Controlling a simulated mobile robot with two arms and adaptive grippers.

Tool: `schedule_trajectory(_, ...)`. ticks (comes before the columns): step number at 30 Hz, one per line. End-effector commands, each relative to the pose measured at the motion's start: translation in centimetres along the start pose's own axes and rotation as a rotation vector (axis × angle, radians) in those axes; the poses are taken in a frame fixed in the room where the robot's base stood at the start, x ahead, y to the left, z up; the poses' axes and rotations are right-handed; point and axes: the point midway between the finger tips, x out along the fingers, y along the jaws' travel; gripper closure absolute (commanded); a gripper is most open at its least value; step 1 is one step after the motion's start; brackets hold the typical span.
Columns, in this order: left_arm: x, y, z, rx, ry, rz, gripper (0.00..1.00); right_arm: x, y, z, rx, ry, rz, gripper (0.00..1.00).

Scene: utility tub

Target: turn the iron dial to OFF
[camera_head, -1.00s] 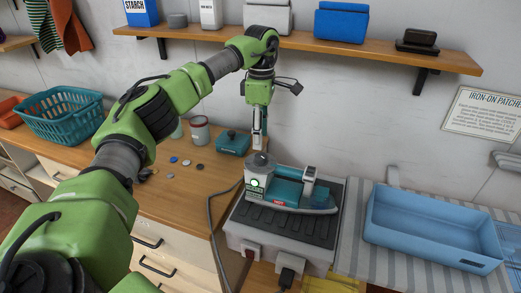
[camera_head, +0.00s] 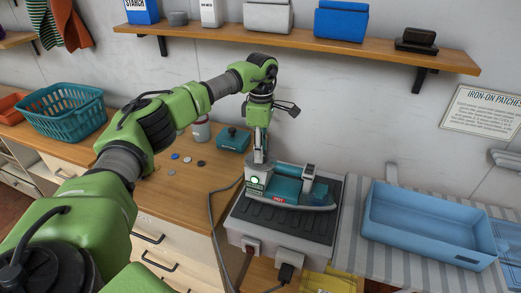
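The teal and grey iron (camera_head: 300,192) rests on a dark ribbed pad on a grey base unit (camera_head: 240,229). A green light (camera_head: 255,180) glows at its left end, and a red label (camera_head: 278,200) shows on its side. My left gripper (camera_head: 260,160) points down at the top of the iron's left end, where the dial is. The gripper covers the dial, so its setting cannot be read. The fingers look close together around the dial's place, but their grip on it is too small to make out. My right gripper is not in view.
A blue tray (camera_head: 425,250) stands to the right on a striped cloth. A teal box (camera_head: 233,140) and several loose buttons lie on the wooden counter left of the iron. A cord (camera_head: 212,215) runs down beside the base. A shelf (camera_head: 300,40) hangs above.

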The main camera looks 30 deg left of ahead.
Motion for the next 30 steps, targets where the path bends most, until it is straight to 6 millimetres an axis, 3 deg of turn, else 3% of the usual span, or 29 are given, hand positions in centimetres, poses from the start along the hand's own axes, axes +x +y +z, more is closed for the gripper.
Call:
schedule_trajectory(14,-0.07,0.01,0.00,-0.126,-0.007,0.000,0.95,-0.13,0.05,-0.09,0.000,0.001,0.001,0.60)
schedule_trajectory(30,-0.10,-0.01,-0.07,-0.611,-0.032,0.001,0.95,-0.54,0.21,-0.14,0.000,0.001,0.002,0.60)
